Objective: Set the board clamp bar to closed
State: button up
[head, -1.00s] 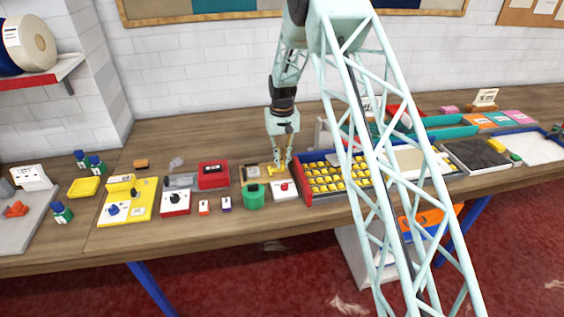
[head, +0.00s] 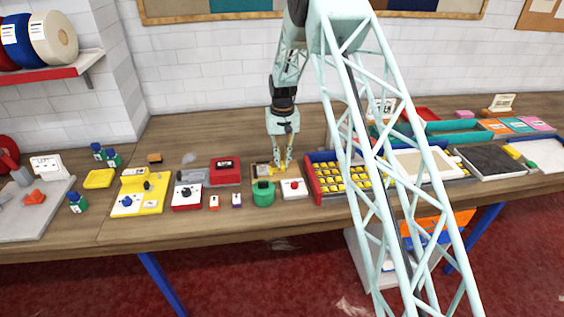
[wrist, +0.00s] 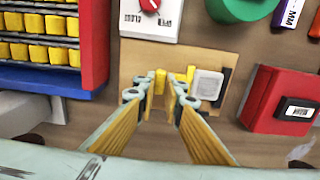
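The clamp board (wrist: 134,62) is a tan plate on the bench, with yellow bar pieces (wrist: 160,82) and a pale grey block on a dark base (wrist: 207,85). I take the yellow pieces for the clamp bar, but its setting cannot be read. In the head view the board (head: 257,165) lies behind the green pot, partly hidden by my gripper (head: 281,167). In the wrist view my gripper (wrist: 163,90) is over the board, its fingers apart. One yellow piece shows between the fingertips and another just right of them; contact cannot be told.
A white box with a red knob (head: 293,188) and a green pot (head: 263,193) stand in front of the board. A red box (head: 225,171) is at its left. A red and blue tray of yellow blocks (head: 314,185) is close on the right.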

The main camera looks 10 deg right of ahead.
jog(key=o, duration=0.4)
jog(key=shift+a, duration=0.4)
jog(key=shift+o, duration=0.2)
jog(key=shift+d, duration=0.1)
jog(key=shift+r, duration=0.15)
jog(key=shift+d+r, duration=0.1)
jog(key=shift+r, duration=0.1)
notch_tip(320, 180, up, 11)
jog(key=shift+r, duration=0.15)
jog(key=shift+r, duration=0.1)
